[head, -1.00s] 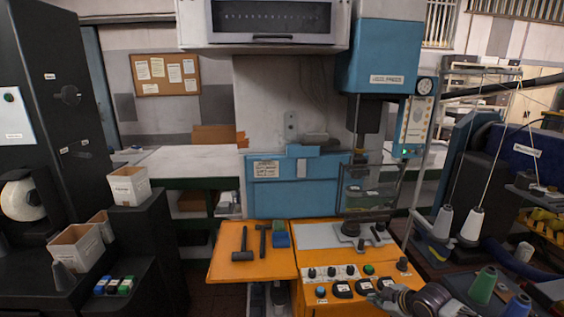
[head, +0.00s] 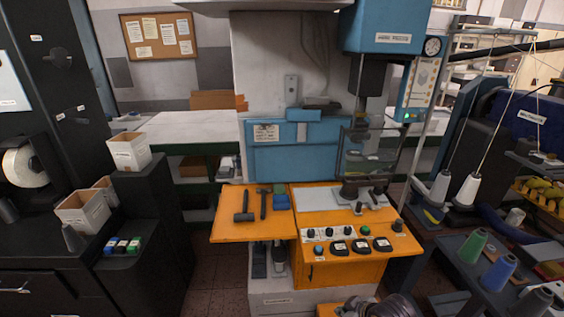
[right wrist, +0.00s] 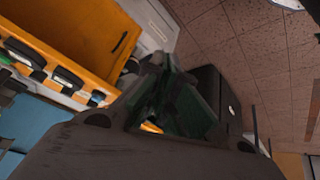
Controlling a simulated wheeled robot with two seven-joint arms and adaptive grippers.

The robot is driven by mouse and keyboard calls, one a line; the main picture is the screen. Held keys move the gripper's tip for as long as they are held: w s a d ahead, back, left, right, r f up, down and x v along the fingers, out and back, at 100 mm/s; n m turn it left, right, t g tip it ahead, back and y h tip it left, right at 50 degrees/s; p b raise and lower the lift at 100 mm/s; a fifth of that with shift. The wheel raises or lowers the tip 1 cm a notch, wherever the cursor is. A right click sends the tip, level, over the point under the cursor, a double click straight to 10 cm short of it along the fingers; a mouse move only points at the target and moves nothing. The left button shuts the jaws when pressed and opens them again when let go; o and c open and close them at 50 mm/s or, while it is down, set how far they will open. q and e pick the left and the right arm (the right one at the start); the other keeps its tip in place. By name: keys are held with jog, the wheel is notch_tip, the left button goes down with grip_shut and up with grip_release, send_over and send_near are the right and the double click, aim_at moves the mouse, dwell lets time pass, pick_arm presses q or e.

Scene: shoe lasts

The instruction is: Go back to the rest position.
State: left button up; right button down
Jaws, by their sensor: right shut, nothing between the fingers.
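My right gripper (right wrist: 165,78) shows in the right wrist view, with its fingers shut and nothing between them. It is in front of the orange cabinet and above the tiled floor, clear of both as far as I can tell. Part of my right arm shows at the bottom edge of the head view, below the orange machine table (head: 245,228). My left gripper and left arm are out of view.
A blue and orange press (head: 390,28) stands ahead, with hammers (head: 243,208) on its side table. Black cabinets with white bins (head: 130,152) are at left. Thread cones (head: 472,243) stand on a rack at right. Tiled floor (head: 215,280) is open at left-centre.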

jog(key=shift+s+d+r+m+g+h, duration=1.05)
jog(key=shift+s+d+m, duration=1.45)
jog(key=shift+s, duration=2.85)
notch_tip(320, 180, down, 34)
jog(key=s+r+g, duration=0.1)
jog(key=s, duration=0.2)
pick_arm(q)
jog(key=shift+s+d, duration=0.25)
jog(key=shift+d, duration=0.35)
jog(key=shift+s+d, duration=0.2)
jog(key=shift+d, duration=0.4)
pick_arm(e)
jog(key=s+d+f, duration=0.1)
jog(key=s+f, duration=0.9)
jog(key=s, duration=0.1)
jog(key=s+d+f+g, duration=0.1)
jog(key=s+d+f, duration=0.1)
jog(key=s+f, duration=0.8)
jog(key=shift+s+d, duration=0.25)
jog(key=shift+s, duration=0.2)
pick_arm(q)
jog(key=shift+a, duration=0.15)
pick_arm(e)
jog(key=shift+h, duration=0.25)
